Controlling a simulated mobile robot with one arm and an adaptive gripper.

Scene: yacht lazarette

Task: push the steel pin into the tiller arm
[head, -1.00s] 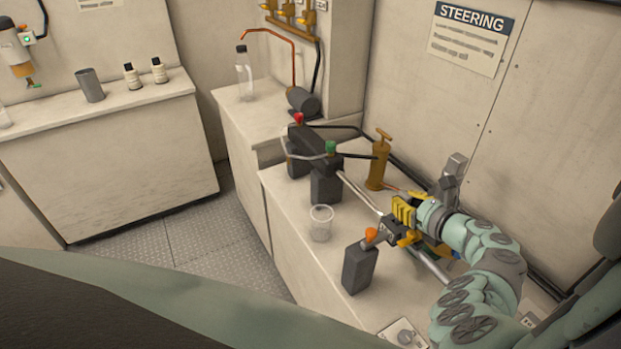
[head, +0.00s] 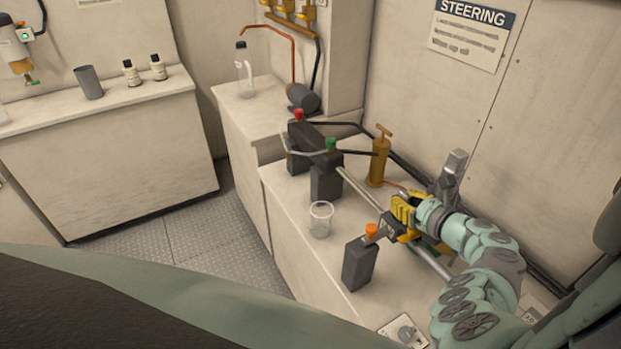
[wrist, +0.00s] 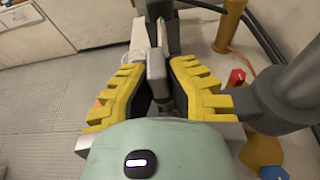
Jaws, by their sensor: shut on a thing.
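My gripper (head: 402,219) is above the right-hand bench, at the steering ram's rod. In the wrist view its yellow fingers (wrist: 155,93) are shut on a small grey metal piece (wrist: 156,72), which looks like the steel pin. The pin's lower end is hidden. A grey upright bar (head: 451,176), seemingly part of the tiller arm, stands behind the gripper; a grey bar also shows beyond the fingers in the wrist view (wrist: 168,28). Whether the pin is in a hole in the arm is not visible.
The steel rod (head: 362,192) runs from the dark ram cylinder (head: 316,150). A clear cup (head: 321,219) and a brass pump (head: 378,160) stand nearby. The wall is close behind.

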